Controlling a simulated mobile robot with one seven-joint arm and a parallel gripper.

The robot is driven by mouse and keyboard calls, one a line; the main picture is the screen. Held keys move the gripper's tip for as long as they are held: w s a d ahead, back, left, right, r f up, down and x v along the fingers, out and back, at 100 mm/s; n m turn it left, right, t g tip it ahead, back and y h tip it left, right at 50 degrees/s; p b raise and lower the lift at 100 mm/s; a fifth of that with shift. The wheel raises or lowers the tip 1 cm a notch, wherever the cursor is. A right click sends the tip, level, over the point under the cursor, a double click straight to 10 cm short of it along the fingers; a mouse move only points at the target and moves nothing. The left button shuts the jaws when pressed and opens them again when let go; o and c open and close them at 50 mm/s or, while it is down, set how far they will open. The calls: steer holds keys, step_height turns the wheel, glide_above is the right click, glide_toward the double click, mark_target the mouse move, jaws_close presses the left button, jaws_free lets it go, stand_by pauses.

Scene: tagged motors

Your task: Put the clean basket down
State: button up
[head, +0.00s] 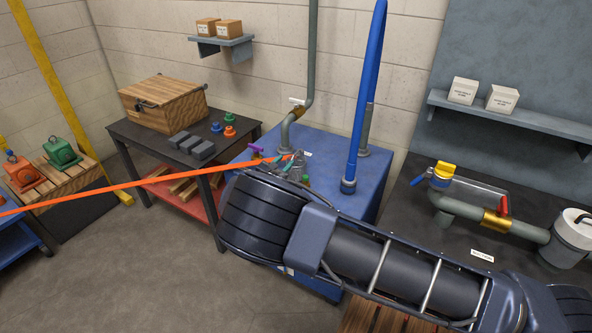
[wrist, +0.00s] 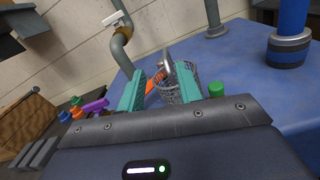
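A small grey mesh basket (wrist: 186,92) shows at the blue bench top (wrist: 245,90) in the wrist view, just beyond my gripper (wrist: 160,88). The two teal fingers stand apart. The right finger overlaps part of the basket, and some of the basket shows between the fingers and to the right. A silver metal piece and an orange strip also show in the gap; I cannot tell whether they touch the fingers. Whether the basket rests fully on the bench is unclear.
A long orange strip (head: 150,184) crosses the head view to my gripper. A blue upright pipe (head: 364,100) rises from the bench. A dark table (head: 145,135) with a wooden chest (head: 163,103) stands left. A valve pipe (head: 470,207) lies on the right bench.

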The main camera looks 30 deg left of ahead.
mark_target(294, 156)
steer(key=w, duration=0.6)
steer(key=shift+d+f, duration=0.35)
steer(key=shift+w, duration=0.4)
steer(key=shift+c, duration=0.4)
jaws_close()
